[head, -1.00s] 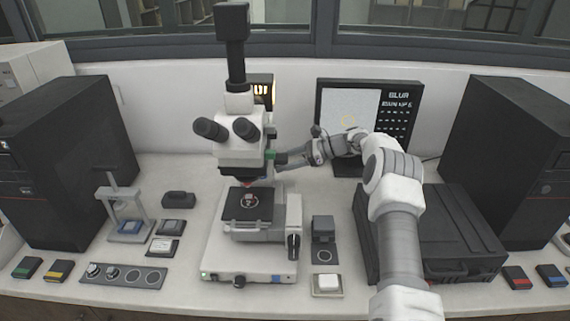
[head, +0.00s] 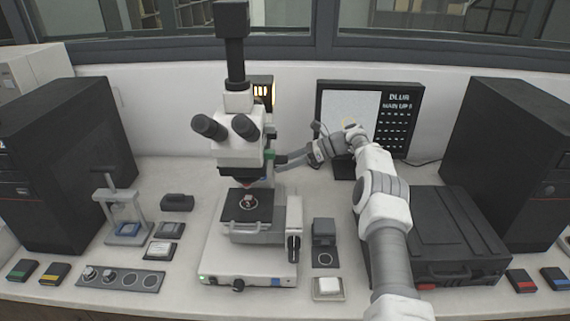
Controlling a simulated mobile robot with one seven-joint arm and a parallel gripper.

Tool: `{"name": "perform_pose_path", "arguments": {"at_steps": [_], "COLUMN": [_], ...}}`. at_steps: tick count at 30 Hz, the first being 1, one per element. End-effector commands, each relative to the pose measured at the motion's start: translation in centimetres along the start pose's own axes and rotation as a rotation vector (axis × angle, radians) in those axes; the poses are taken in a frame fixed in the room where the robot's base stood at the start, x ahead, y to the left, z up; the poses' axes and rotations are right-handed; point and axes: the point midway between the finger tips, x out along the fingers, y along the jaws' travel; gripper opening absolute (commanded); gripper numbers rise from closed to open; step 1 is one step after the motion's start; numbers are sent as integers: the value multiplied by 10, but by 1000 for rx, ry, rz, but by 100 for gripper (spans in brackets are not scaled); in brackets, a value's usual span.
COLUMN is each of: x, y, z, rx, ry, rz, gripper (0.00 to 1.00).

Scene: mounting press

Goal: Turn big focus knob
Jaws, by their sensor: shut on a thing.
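The white and black microscope (head: 241,152) stands upright in the middle of the bench. My arm reaches in from the right, and my gripper (head: 283,162) is at the right side of the microscope head, beside a small green part (head: 268,155). The gripper is shut on what looks like the big focus knob (head: 280,158), a dark part mostly covered by the fingers. The stage (head: 247,214) below holds a small pinkish sample. A black knob-like part (head: 293,245) sits low on the microscope's right side, apart from my gripper.
A monitor (head: 398,118) behind my wrist shows a pale picture and text beginning with "BLUR". A black case (head: 450,235) lies right of my arm. A small press (head: 124,212) stands at left. Small blocks lie right of the microscope base.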

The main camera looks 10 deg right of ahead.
Motion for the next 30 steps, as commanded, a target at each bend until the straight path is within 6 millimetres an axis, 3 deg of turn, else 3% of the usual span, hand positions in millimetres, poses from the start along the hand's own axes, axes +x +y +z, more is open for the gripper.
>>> {"name": "perform_pose_path", "arguments": {"at_steps": [4,5,9,18,23,27,30], "x": [0,0,0,0,-6,-18,-41], "y": [0,0,0,0,1,4,12], "z": [0,0,0,1,12,37,39], "rx": [1,1,0,-1,-3,-4,0], "ry": [-2,-2,-1,0,-1,0,0], "rz": [-1,-1,-1,-1,-2,-4,-5], "gripper": [8,67,92,94,94,94,94]}}
